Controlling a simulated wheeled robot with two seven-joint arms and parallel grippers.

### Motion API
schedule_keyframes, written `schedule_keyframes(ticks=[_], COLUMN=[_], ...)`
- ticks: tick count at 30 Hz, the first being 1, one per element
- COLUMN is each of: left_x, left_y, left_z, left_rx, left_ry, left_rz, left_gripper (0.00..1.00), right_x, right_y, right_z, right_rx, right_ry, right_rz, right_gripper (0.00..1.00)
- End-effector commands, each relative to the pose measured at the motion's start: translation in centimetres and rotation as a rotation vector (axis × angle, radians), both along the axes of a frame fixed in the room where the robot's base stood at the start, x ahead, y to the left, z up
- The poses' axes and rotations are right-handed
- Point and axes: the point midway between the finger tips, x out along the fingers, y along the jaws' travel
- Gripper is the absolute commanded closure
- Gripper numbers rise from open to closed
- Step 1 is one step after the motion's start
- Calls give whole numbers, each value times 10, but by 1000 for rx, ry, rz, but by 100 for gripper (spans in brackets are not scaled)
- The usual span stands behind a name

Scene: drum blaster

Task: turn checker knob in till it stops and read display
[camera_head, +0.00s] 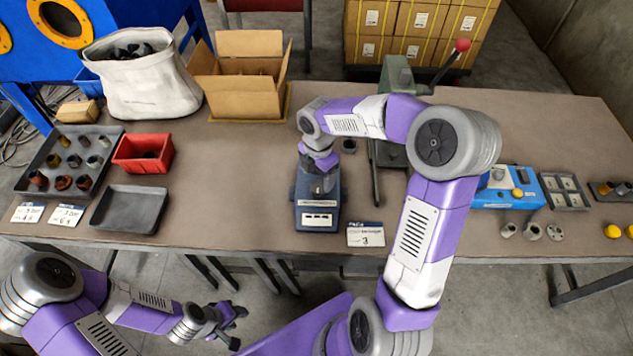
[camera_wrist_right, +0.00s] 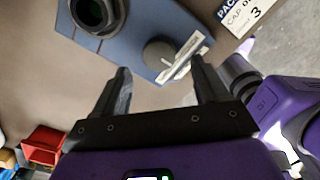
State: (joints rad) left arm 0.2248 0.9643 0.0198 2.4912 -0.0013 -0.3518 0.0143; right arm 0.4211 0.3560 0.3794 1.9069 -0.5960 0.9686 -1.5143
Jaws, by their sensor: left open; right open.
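The blue-grey checker (camera_head: 318,214) sits at the table's front edge, below the middle of the head view. In the right wrist view the checker (camera_wrist_right: 132,30) shows a dark round opening and a round grey knob (camera_wrist_right: 158,53). White strips with dark marks lie beside the knob; I cannot read them or tell which is the display. My right gripper (camera_head: 320,184) is over the checker and hides the knob in the head view. In the wrist view its open fingers (camera_wrist_right: 160,66) stand either side of the knob, with no contact visible. My left gripper (camera_head: 232,325) is open and empty, in front of the table.
A card marked 3 (camera_head: 366,235) lies right of the checker. A lever press (camera_head: 397,75) stands behind it. Left are a black tray (camera_head: 130,209), a red bin (camera_head: 143,167) and an open carton (camera_head: 240,98). A blue box (camera_head: 508,200) is right.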

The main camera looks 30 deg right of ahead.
Motion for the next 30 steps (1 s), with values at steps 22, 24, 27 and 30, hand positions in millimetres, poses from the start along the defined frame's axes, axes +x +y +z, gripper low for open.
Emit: schedule_keyframes(ticks=[22, 24, 27, 30], left_x=[0, 0, 0, 0], left_y=[0, 0, 0, 0], left_z=[-14, -14, -14, -14], left_rx=[0, 0, 0, 0], left_ry=[-1, -1, -1, -1], left_rz=[0, 0, 0, 0], left_gripper=[57, 57, 57, 57], right_x=[0, 0, 0, 0], right_y=[1, 1, 1, 1], right_z=[-43, -43, -43, -43], right_rx=[2, 2, 2, 2], right_ry=[0, -1, 0, -1], right_rz=[-4, -4, -4, -4], right_gripper=[44, 54, 70, 83])
